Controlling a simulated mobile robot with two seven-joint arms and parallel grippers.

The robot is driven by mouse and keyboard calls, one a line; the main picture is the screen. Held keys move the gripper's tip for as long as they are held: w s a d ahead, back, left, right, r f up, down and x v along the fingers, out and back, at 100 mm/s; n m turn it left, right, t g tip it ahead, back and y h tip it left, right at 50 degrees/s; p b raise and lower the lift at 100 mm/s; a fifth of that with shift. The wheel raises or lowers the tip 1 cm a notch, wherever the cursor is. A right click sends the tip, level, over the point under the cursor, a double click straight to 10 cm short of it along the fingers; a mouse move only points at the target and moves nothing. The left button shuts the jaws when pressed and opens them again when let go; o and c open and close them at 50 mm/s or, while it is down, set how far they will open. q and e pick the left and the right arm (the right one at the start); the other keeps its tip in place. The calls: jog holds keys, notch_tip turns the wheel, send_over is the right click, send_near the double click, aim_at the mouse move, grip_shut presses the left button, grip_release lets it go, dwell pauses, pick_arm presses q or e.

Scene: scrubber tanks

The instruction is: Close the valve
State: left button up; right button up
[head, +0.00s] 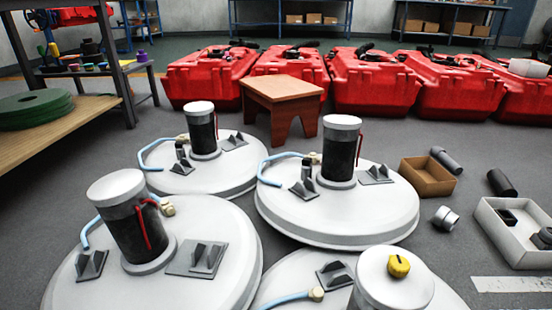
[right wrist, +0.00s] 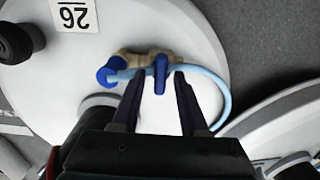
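In the right wrist view a brass-coloured valve (right wrist: 140,60) sits on a white round tank lid (right wrist: 60,80). Its short blue lever (right wrist: 161,74) points down in the picture, towards my gripper. A blue round fitting (right wrist: 107,76) and a light blue hose (right wrist: 221,88) join it. My right gripper (right wrist: 158,80) is open, its two dark fingers on either side of the lever with gaps showing. Neither gripper shows in the head view. There, brass fittings with blue hoses sit on several white tanks, one on the front left tank (head: 168,206).
A label "26" (right wrist: 73,15) and a black cylinder (right wrist: 15,44) are on the lid. The head view shows red cases (head: 373,85), a wooden stool (head: 283,92), a cardboard box (head: 427,178), a white bin (head: 500,230) and a left shelf (head: 60,130). Grey floor lies between.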

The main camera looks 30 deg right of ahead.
jog(key=shift+o, duration=0.2)
jog(key=shift+r, duration=0.15)
notch_tip(320, 180, up, 10)
jog(key=p, duration=0.9)
jog(key=shift+p, duration=0.3)
jog(key=shift+f, duration=0.2)
